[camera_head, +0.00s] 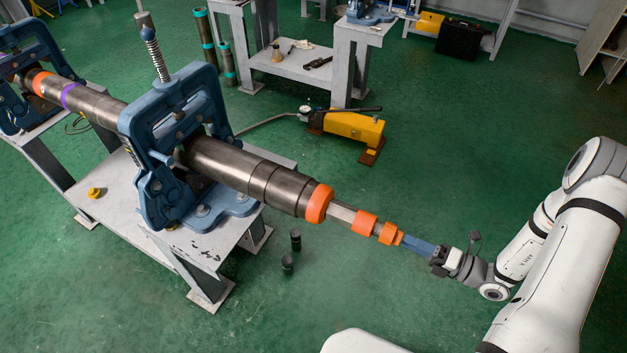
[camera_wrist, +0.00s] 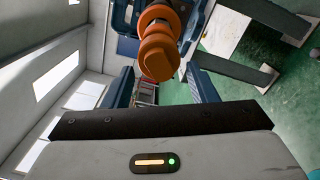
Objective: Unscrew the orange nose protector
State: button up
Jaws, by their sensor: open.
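The orange nose protector (camera_head: 390,233) is a stepped orange piece at the free front end of the tool held in the vise. A second wide orange band (camera_head: 364,223) sits just behind it. In the wrist view the protector (camera_wrist: 158,58) hangs at the top centre. My gripper (camera_head: 406,241) has blue fingers and lies in line with the protector, its tips close to the protector's front end. In the wrist view the fingers (camera_wrist: 160,72) are apart, one on each side of the protector's lower end. I cannot tell whether they touch it.
A dark steel pipe (camera_head: 250,172) with an orange collar (camera_head: 319,203) runs through a blue vise (camera_head: 170,130) on a grey table (camera_head: 205,238). Two dark cylinders (camera_head: 288,263) stand on the floor below. A yellow pump (camera_head: 353,127) stands behind. The green floor around my arm is clear.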

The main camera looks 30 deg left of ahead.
aim_at(391, 235)
jog(key=m+p, duration=0.3)
jog(key=m, duration=0.5)
jog(key=shift+m+p, duration=0.3)
jog(key=shift+p, duration=0.05)
jog(key=shift+a, duration=1.1)
jog(key=shift+r, duration=0.1)
